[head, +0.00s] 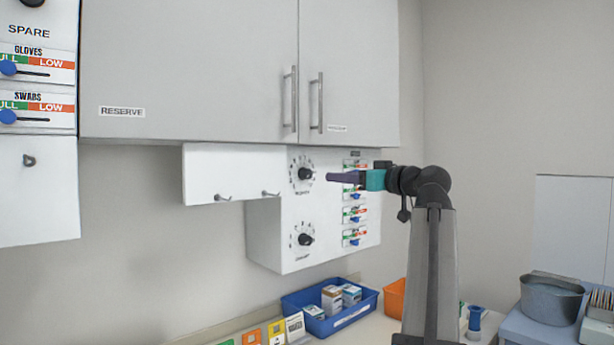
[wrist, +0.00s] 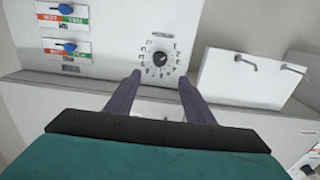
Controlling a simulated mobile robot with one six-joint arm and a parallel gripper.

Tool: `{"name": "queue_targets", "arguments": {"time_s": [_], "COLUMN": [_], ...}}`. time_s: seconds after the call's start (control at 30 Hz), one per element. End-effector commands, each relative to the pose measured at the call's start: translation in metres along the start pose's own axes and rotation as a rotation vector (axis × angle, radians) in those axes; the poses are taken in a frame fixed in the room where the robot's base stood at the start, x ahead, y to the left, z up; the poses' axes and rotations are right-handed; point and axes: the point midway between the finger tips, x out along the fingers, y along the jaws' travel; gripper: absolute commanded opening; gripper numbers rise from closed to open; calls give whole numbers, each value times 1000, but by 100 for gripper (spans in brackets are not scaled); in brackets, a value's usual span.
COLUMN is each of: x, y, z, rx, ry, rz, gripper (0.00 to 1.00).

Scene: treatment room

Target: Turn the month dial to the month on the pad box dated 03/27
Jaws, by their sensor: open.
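The month dial (head: 305,174) is a black knob in a ring of marks on the white wall panel, upper of two. In the wrist view, turned upside down, the month dial (wrist: 160,58) shows ahead between the fingertips; its pointer's month is too small to read. My gripper (head: 331,177) is open and empty, its purple fingers just right of the dial in the head view. In the wrist view my gripper (wrist: 160,80) has its fingers apart, not visibly touching the knob. Small boxes (head: 332,298) stand in the blue bin (head: 313,327); their dates are unreadable.
A second dial (head: 305,240) is below. Sliders (head: 355,213) line the panel's right side. A hook board (head: 232,170) juts out at left, and the grey cabinet (head: 190,70) hangs above. An orange bin (head: 395,297) stands on the counter.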

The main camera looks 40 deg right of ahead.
Motion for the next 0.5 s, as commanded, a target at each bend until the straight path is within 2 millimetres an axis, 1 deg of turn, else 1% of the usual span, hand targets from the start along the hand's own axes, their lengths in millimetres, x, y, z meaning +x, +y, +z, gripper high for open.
{"name": "queue_targets", "arguments": {"time_s": [0.33, 0.5], "x": [0, 6], "y": [1, 1], "z": [0, 0], "rx": [0, 0], "ry": [0, 0], "rz": [1, 0], "gripper": [48, 48]}}
